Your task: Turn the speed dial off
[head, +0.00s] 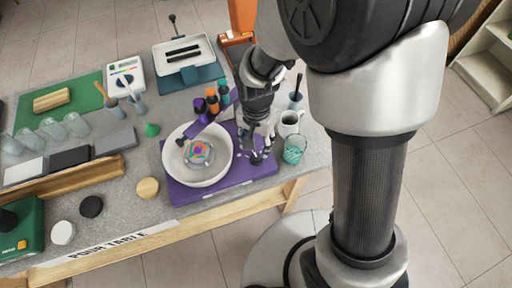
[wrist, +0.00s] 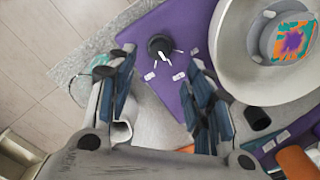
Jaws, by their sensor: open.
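The speed dial (wrist: 159,46) is a black round knob with a white pointer line, on the purple base (wrist: 182,28) of a spinner. Small white marks with lettering too small to read sit around it. In the head view the dial (head: 257,158) shows at the base's right part, beside the white bowl (head: 225,165). My gripper (wrist: 159,64) is open and empty. Its two blue-padded fingers lie to either side of the dial's line in the wrist view, with the dial just past the tips. In the head view my gripper (head: 252,138) hangs over the base, apparently above the dial.
A clear round dish (head: 200,153) with a bright swirl sits in the bowl. A white mug (head: 289,124) and green glass (head: 294,150) stand close right of the gripper. Orange, purple and teal bottles (head: 212,102) stand behind the bowl. The table's front edge is near.

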